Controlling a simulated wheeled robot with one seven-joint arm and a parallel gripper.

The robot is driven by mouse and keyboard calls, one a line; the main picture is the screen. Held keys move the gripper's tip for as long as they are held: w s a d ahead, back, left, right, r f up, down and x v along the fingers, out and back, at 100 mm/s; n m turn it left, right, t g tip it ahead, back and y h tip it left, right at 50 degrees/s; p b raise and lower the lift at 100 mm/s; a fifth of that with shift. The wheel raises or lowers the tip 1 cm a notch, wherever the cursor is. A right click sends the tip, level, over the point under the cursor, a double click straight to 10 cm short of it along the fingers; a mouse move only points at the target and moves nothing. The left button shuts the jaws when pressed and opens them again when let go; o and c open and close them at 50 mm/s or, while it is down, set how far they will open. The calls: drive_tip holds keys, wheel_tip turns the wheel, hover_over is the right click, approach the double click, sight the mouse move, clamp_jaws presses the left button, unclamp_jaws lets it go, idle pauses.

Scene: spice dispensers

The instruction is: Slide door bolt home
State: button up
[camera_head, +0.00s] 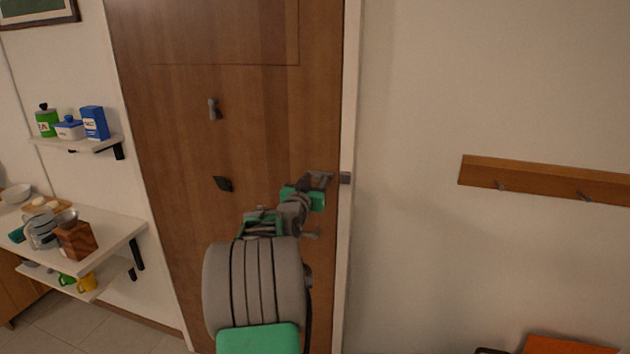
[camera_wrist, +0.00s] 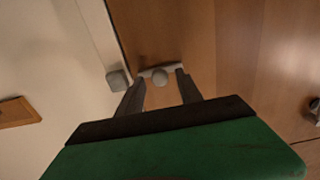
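The brown wooden door (camera_head: 240,140) fills the middle of the head view. The door bolt (camera_wrist: 160,75), a short grey bar with a round knob, lies near the door's edge in the wrist view. A grey keeper block (camera_head: 345,178) sits on the white frame; it also shows in the wrist view (camera_wrist: 118,80), with a gap between it and the bolt. My gripper (camera_head: 322,180) is at the bolt. In the wrist view its two fingers (camera_wrist: 160,82) are apart, one on each side of the knob, with space beside it. In the head view my gripper mostly hides the bolt.
A wooden hook rail (camera_head: 540,180) is on the right wall. Shelves with jars (camera_head: 75,143) stand left. The wall between frame and rail is bare.

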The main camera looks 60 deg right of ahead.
clamp_jaws()
idle(1.2)
